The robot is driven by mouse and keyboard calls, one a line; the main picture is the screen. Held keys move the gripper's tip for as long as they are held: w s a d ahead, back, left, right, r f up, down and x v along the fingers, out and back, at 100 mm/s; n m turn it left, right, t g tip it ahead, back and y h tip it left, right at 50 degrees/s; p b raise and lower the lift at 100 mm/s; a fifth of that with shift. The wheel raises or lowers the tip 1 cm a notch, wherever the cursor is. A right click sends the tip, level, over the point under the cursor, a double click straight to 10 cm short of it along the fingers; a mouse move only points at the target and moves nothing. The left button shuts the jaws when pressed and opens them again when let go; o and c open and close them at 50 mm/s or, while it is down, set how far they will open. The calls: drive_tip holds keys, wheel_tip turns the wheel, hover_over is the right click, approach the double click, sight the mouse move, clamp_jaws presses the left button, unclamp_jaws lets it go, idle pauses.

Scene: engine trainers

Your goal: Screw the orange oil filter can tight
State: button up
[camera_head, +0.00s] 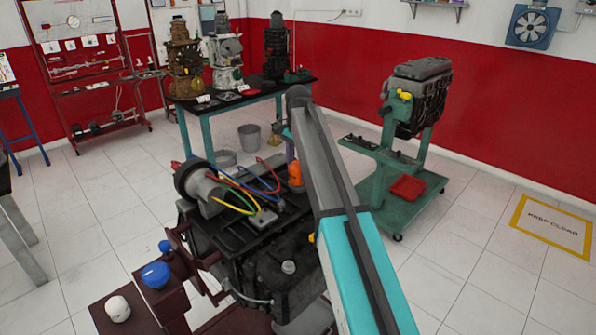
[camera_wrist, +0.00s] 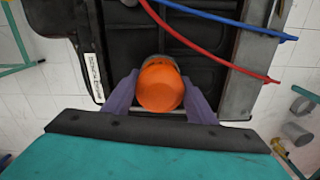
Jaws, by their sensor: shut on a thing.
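The orange oil filter can (camera_head: 295,174) stands on the far side of the dark engine block (camera_head: 276,272) in the head view, partly hidden by my arm. In the wrist view the can (camera_wrist: 160,84) sits between the two purple fingers of my gripper (camera_wrist: 160,92). The fingers are shut on its left and right sides. The far end of the can is against the black engine face (camera_wrist: 200,42). Its thread and seat are hidden, so I cannot tell how tight it sits.
Red and blue cables (camera_wrist: 222,58) run close beside the can. A distributor-like grey cylinder (camera_head: 205,188) with coloured leads stands left of it. A teal engine stand (camera_head: 385,200) is to the right, and a bench (camera_head: 245,97) with engines is behind. Blue and white caps sit front left.

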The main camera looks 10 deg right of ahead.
sight(298, 163)
drive_tip(key=shift+r, duration=0.1)
drive_tip(key=o, duration=1.1)
drive_tip(key=shift+c, duration=0.2)
wheel_tip(298, 163, up, 14)
drive_tip(key=b, duration=0.3)
drive_tip(key=shift+b, duration=0.35)
